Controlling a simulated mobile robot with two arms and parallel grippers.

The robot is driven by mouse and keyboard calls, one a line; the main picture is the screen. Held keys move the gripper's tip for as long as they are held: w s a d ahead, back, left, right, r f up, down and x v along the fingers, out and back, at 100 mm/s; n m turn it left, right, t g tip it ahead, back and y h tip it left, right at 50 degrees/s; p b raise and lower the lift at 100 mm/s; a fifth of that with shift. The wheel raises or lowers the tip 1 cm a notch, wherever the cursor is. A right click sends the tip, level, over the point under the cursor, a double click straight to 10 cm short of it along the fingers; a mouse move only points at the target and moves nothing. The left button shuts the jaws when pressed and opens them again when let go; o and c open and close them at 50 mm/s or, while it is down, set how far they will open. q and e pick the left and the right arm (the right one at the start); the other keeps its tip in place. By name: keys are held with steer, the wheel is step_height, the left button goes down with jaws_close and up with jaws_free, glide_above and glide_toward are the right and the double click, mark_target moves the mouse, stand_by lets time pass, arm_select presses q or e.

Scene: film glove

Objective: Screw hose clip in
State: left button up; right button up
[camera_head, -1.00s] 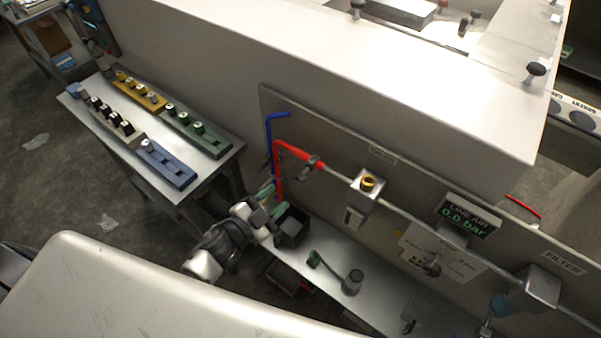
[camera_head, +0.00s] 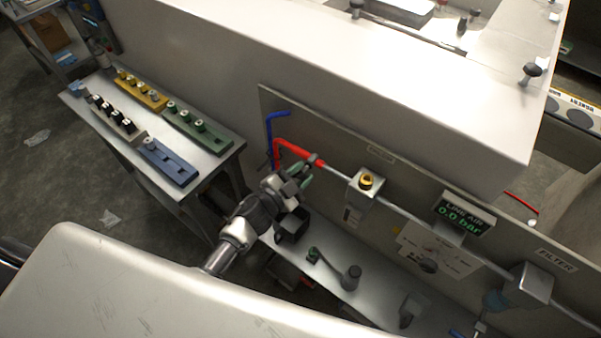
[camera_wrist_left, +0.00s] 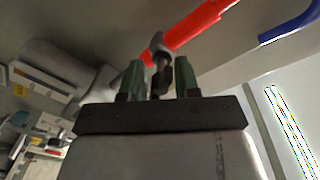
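The red hose (camera_head: 292,149) runs along the panel onto a grey metal pipe. The dark hose clip (camera_head: 316,161) sits around the hose's right end. In the left wrist view, the clip (camera_wrist_left: 158,48) hangs at the end of the red hose (camera_wrist_left: 190,28), its screw part pointing down between my fingers. My left gripper (camera_head: 304,179) is just below the clip. Its green fingertips (camera_wrist_left: 159,78) are apart, one on each side of the screw part, with small gaps visible. Whether either finger touches it, I cannot tell. My right gripper is not in view.
A blue hose (camera_head: 270,130) hangs left of the red one. A gauge reading 0.0 bar (camera_head: 464,212) is right. A side table (camera_head: 222,160) holds coloured racks.

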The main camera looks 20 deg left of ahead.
arm_select(q)
jaws_close()
stand_by(1.0)
steer(key=shift+o, duration=1.4)
jaws_free()
steer(key=shift+s+a+f, duration=0.15)
steer(key=shift+s+a, duration=0.05)
steer(key=shift+s, duration=0.2)
steer(key=b+v, duration=0.2)
steer(key=v, duration=0.8)
steer(key=shift+w, duration=0.1)
